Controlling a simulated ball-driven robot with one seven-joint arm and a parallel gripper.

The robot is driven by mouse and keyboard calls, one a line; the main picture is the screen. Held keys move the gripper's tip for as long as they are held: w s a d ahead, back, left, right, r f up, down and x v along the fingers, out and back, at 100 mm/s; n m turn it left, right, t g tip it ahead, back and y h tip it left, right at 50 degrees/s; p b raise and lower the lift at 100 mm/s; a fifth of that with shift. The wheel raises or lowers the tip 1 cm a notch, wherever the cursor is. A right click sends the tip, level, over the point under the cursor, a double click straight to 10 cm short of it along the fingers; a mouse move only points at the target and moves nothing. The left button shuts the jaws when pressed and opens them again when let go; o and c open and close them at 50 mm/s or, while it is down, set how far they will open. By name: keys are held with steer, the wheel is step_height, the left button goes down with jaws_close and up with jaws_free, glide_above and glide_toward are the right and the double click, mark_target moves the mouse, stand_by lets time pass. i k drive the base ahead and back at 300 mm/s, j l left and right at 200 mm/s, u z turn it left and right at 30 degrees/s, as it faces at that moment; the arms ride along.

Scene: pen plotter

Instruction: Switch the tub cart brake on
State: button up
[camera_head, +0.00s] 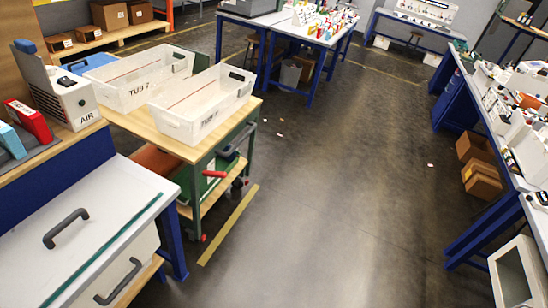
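The tub cart (196,152) stands left of the middle, with a wooden top, a green frame and a lower shelf. Two whitish open tubs sit on its top: the nearer tub (185,131) and the farther tub (122,98), both lettered TUB. A red lever-like part (214,174) shows at the cart's right side, below the top. Small red parts also show low by the wheels, one at the near leg (203,238). I cannot tell which red part is the brake or how it is set. My gripper is not in view.
A white bench with dark handles (66,229) stands at the near left, close to the cart. Blue benches (480,130) line the right. Open floor (330,200) lies right of the cart, past a yellow floor strip (228,226).

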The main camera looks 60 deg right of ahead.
mark_target(206, 173)
steer(key=z, duration=0.95)
steer(key=i, duration=0.6)
steer(key=i+j+z, duration=0.1)
steer(key=i, duration=0.5)
steer(key=i+j, duration=0.15)
steer(key=i, duration=0.45)
steer(key=i+j+z, duration=0.1)
steer(key=i, duration=0.45)
